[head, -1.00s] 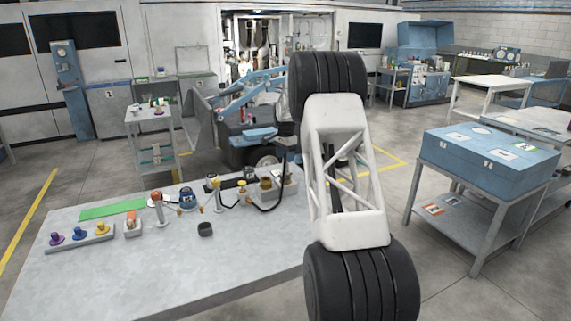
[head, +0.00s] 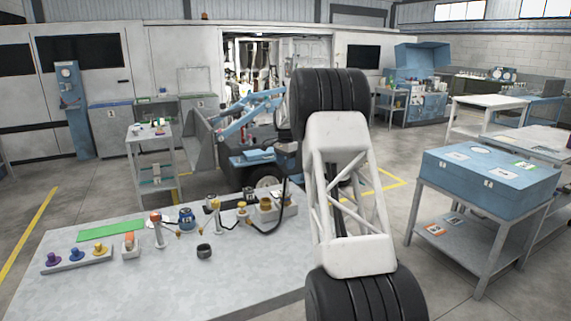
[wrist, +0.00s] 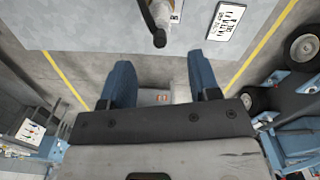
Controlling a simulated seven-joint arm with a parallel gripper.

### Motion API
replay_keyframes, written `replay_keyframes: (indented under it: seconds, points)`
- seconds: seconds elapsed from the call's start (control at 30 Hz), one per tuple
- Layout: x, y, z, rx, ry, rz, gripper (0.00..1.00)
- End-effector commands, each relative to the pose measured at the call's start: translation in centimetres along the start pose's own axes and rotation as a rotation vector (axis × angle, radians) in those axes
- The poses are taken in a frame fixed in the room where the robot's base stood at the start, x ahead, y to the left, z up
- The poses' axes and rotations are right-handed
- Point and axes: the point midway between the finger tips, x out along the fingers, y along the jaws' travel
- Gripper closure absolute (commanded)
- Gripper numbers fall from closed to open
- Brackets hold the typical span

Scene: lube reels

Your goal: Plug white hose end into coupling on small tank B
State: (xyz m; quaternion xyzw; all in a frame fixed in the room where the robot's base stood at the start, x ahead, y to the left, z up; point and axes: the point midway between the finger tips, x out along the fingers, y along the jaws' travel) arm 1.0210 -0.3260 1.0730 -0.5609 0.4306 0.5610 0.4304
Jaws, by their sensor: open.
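My gripper (wrist: 160,75) shows in the wrist view as two blue fingers spread apart with nothing between them. A dark, round-ended post or hose end (wrist: 159,38) is just beyond the fingertips, at the top of the picture; I cannot tell which it is. In the head view my gripper cannot be made out. On the table stand a white post with an orange top (head: 157,230), a small blue tank (head: 186,219) and a white post with a yellow top (head: 217,214). I cannot tell which item is small tank B or the white hose end.
The grey table (head: 110,290) also holds a green mat (head: 110,228), a rack of coloured caps (head: 77,258), a dark ring (head: 204,251) and a black hose (head: 280,215) by a grey box. A label plate (wrist: 228,20) lies on the table. The table's front is clear.

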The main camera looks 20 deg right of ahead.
Motion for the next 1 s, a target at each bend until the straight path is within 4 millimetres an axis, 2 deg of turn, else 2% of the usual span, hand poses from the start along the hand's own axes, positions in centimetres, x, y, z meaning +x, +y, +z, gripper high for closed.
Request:
replay_keyframes:
  seconds: [0.37,0.57,0.77,1.0]
  points:
    - [0.0,0.0,0.0,-0.001,0.0,0.0,0.44]
    - [-0.8,0.5,0.9,-0.018,0.002,-0.003,0.44]
    - [-3.2,2.0,3.5,-0.071,0.009,-0.013,0.44]
    - [-6.7,5.1,8.1,-0.169,0.019,-0.025,0.44]
